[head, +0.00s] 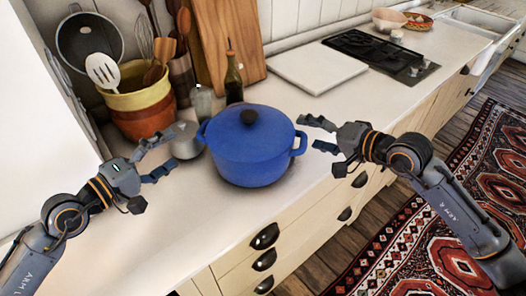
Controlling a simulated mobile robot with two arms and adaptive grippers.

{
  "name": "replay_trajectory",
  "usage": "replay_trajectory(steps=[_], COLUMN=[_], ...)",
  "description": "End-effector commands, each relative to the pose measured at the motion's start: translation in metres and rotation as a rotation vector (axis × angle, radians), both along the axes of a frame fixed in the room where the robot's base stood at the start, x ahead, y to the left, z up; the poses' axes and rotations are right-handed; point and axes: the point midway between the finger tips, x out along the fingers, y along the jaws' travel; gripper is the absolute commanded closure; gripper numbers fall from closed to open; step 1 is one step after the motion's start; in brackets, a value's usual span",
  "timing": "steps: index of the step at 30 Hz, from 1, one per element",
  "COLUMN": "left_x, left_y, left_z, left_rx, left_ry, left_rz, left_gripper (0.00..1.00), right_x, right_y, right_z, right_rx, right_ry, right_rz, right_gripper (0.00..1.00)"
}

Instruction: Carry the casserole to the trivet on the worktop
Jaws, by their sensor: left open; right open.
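The casserole (252,152) is a blue lidded pot with a black knob, standing upright on the pale worktop (190,222) with a handle on each side. My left gripper (166,153) is open to the left of the pot, apart from its left handle, with a small grey metal pot behind its fingers. My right gripper (318,134) is open just right of the pot, its fingers close to the right handle; I cannot tell whether they touch it. I cannot make out a trivet for certain; a patterned round item (418,21) lies at the far end of the worktop.
A striped crock of utensils (140,108), a bottle (233,80) and wooden boards (228,40) stand along the wall behind. A white board (316,67), a black hob (378,52) and a bowl (388,20) lie farther along. Drawers with dark handles face the rug.

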Motion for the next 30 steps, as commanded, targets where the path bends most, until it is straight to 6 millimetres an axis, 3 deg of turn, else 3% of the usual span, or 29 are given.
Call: replay_trajectory(steps=[10, 23, 30], left_x=[0.000, 0.000, 0.000], left_y=[0.000, 0.000, 0.000], left_z=[0.000, 0.000, 0.000], left_rx=[0.000, 0.000, 0.000], left_ry=[0.000, 0.000, 0.000], left_rz=[0.000, 0.000, 0.000], left_gripper=[0.20, 0.20, 0.20], right_x=[-0.006, -0.067, -0.083], right_y=[-0.006, -0.049, -0.062], right_z=[0.003, 0.032, 0.041], right_rx=[-0.004, -0.015, -0.011], right_ry=[-0.001, -0.001, -0.003], right_rz=[-0.002, 0.003, 0.001], right_gripper=[0.24, 0.24, 0.24])
